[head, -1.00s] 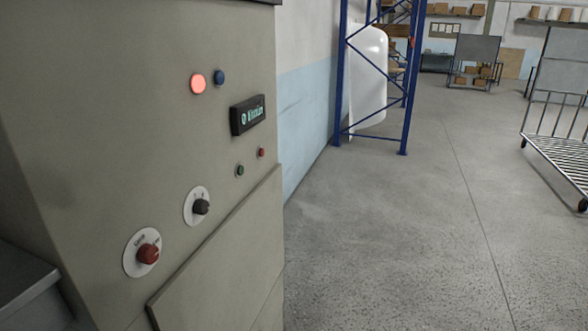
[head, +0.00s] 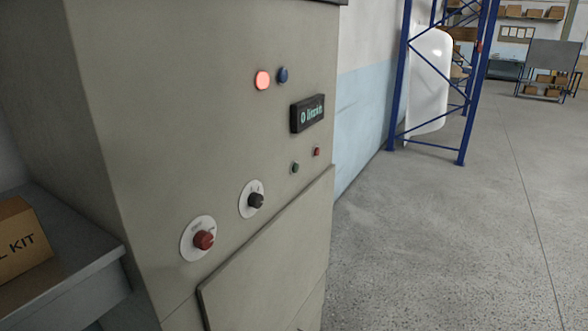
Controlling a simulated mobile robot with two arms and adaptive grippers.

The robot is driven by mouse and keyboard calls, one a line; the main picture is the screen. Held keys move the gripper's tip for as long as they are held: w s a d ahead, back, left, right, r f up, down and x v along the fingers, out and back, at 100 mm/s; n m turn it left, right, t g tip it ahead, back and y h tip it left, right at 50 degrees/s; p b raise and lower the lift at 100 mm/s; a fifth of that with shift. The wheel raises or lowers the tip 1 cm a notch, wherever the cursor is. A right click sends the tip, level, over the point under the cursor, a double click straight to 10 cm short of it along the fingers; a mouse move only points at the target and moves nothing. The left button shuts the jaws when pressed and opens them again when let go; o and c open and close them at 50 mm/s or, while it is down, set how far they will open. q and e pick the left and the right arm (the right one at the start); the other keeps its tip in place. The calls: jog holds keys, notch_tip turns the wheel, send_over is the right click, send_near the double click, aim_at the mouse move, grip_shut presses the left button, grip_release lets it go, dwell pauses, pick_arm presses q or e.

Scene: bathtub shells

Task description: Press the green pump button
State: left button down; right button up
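The green button (head: 295,168) is a small round button on the front of a beige control cabinet (head: 160,130). A small red button (head: 317,152) sits to its right and slightly higher. A dark display (head: 307,114) with pale green characters is above them. A lit red lamp (head: 262,80) and a blue button or lamp (head: 283,75) are higher up. A black knob (head: 256,200) and a red knob (head: 204,240), each on a white disc, are lower left. Neither of my grippers shows in the head view.
A grey shelf or bench (head: 75,262) with a cardboard kit box (head: 22,238) stands left of the cabinet. A blue rack (head: 398,75) with a white tub shell (head: 428,85) stands beyond it by the wall. The concrete floor (head: 440,240) to the right is clear.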

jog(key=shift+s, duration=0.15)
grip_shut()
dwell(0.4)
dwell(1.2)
